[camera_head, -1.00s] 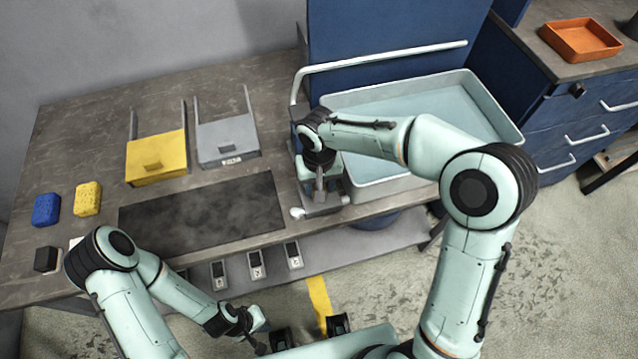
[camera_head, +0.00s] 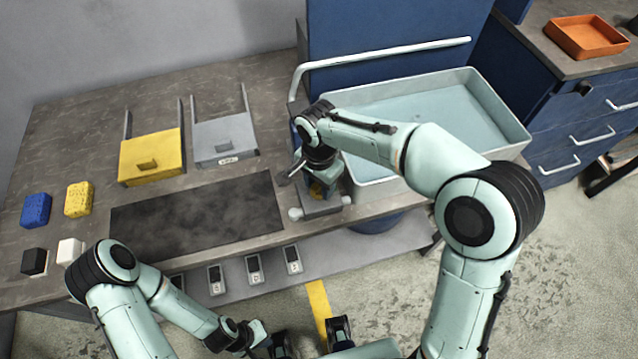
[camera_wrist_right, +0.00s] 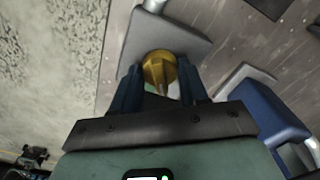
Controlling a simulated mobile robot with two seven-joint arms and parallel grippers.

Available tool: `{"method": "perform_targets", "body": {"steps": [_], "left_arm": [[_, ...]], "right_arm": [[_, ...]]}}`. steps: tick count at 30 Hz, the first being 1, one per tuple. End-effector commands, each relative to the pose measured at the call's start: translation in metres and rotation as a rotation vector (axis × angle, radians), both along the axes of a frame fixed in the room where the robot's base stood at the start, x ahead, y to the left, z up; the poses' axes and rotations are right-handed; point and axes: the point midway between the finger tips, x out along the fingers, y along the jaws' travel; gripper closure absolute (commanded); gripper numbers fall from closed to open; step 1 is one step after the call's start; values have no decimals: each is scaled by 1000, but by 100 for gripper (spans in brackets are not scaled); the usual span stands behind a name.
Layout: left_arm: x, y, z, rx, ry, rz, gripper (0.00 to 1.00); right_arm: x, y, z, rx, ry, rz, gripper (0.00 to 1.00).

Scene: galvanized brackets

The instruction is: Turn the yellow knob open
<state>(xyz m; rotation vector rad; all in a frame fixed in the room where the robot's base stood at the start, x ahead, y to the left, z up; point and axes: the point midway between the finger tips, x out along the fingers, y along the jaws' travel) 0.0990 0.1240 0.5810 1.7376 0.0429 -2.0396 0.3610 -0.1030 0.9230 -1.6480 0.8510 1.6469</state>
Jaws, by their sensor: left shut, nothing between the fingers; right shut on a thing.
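The yellow knob (camera_wrist_right: 159,70) sits on a grey block at the front edge of the bench, beside the sink. In the right wrist view it lies between the two dark blue fingers of my right gripper (camera_wrist_right: 160,88), which is shut on it. In the head view a small patch of the knob (camera_head: 316,190) shows beneath my right gripper (camera_head: 322,184); the wrist hides the rest. My left gripper (camera_head: 262,338) is shut and empty, low in front of the bench, far from the knob.
A pale sink basin (camera_head: 485,108) stands right of the knob, with a white rail (camera_head: 385,53) behind it. A yellow drawer box (camera_head: 150,155), a grey one (camera_head: 224,138), sponges and small cubes lie left. The dark mat (camera_head: 200,215) is clear.

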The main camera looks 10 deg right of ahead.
Motion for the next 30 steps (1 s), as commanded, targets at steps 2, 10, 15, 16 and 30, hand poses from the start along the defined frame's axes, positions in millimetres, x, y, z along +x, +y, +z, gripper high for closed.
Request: {"method": "perform_targets", "body": {"steps": [2,10,15,16,30], "left_arm": [[-1,0,-2,0,1,0,100],[-2,0,-4,0,2,0,100],[-2,0,-5,0,2,0,100],[-2,0,-5,0,2,0,100],[-2,0,-5,0,2,0,100]], "right_arm": [[0,1,0,1,0,-70,87],[-1,1,0,1,1,-311,87],[0,1,0,0,1,-431,87],[0,1,0,0,1,-450,87],[-1,1,0,1,2,-593,87]]}}
